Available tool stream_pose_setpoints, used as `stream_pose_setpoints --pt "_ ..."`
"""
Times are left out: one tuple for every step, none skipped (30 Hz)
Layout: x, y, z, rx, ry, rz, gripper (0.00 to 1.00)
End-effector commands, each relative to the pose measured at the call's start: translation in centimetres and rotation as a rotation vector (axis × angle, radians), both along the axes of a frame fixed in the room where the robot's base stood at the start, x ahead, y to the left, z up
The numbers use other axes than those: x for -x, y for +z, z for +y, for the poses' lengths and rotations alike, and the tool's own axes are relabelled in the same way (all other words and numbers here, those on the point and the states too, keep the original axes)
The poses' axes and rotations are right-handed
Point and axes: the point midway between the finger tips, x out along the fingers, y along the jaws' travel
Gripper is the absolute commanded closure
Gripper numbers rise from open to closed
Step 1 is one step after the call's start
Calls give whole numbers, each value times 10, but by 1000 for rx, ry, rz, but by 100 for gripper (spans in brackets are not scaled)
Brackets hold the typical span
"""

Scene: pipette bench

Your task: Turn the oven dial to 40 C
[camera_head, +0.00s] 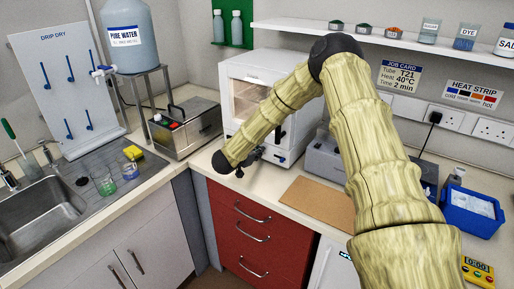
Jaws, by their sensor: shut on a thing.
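The oven (245,95) is a white box with a glass door, standing at the back of the bench in the corner. My arm reaches across its front from the upper right. My gripper (256,154) is small and dark in this view, at the lower front panel of the oven. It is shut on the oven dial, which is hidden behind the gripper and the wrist. The dial's setting and scale cannot be read. The job card (399,77) on the wall reads Tube TZ1, Heat 40°C, Time 2 min.
A metal bath (185,130) stands left of the oven. A grey device (325,158) stands to its right, behind a brown board (315,203). A blue tub (470,215) and a yellow timer (478,271) are at the right. The sink (40,215) is far left.

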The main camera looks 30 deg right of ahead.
Motion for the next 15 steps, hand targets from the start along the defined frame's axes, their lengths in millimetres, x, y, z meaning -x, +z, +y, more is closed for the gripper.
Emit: stream_pose_setpoints --pt "1 -2 3 8 5 33 100" --pt "0 -2 3 14 4 48 100" --pt "0 -3 3 21 4 68 100" --pt "0 -3 3 27 5 81 100" --pt "0 -3 3 32 4 94 100" --pt "1 -4 3 39 4 110 100" --pt "1 -4 3 42 3 119 100" --pt "1 -5 3 46 3 129 100" --pt "1 -5 3 50 3 140 100" --pt "1 -5 3 52 3 148 100" --pt "1 -6 3 54 3 153 100" --pt "1 -6 3 57 3 160 100" --pt "1 -6 3 58 3 163 100" --pt "1 -6 3 59 3 168 100" --pt "1 -7 3 61 3 172 100"
